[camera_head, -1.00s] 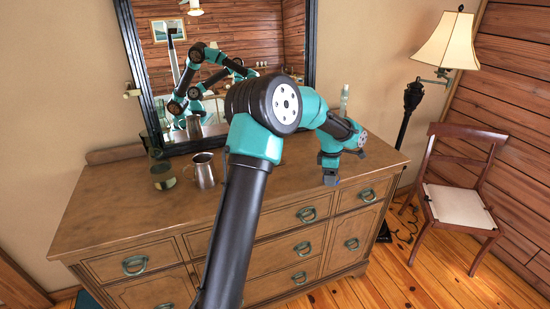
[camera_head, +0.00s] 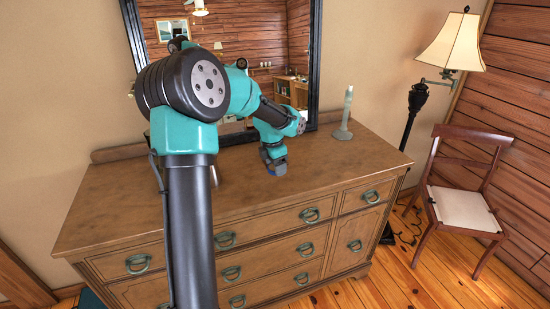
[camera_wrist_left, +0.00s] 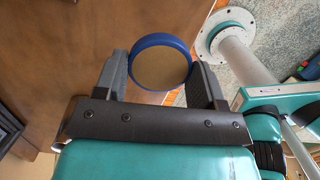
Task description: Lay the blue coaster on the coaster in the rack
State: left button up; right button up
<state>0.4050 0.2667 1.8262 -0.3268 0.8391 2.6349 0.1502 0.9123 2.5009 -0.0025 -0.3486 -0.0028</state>
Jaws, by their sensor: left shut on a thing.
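My left gripper (camera_head: 275,167) is over the dresser top, pointing down, near the middle of the dresser. It is shut on the blue coaster (camera_wrist_left: 160,62), a round disc with a blue rim and a tan-brown face, held between both fingers in the left wrist view. My right gripper is not in view.
The wooden dresser top (camera_head: 330,165) is clear right of the gripper. A pale candlestick-like object (camera_head: 345,115) stands at its back right. A dark-framed mirror (camera_head: 315,60) is behind. A chair (camera_head: 460,200) and a floor lamp (camera_head: 410,120) stand to the right.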

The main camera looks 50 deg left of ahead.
pick_arm(q)
jog(key=w+a, duration=0.3)
jog(key=a, duration=0.1)
jog(key=w+a+f, duration=0.1)
jog(key=w+a, duration=0.6)
jog(key=a, duration=0.1)
jog(key=shift+w+f, duration=0.25)
jog(key=shift+f, duration=1.75)
jog(key=shift+f, duration=0.15)
jog(key=o, duration=0.9)
jog(key=r, duration=0.4)
jog(key=s+r, duration=0.1)
jog(key=r, duration=0.7)
jog(key=shift+s+a+r, duration=0.15)
jog(key=shift+s+a, duration=0.05)
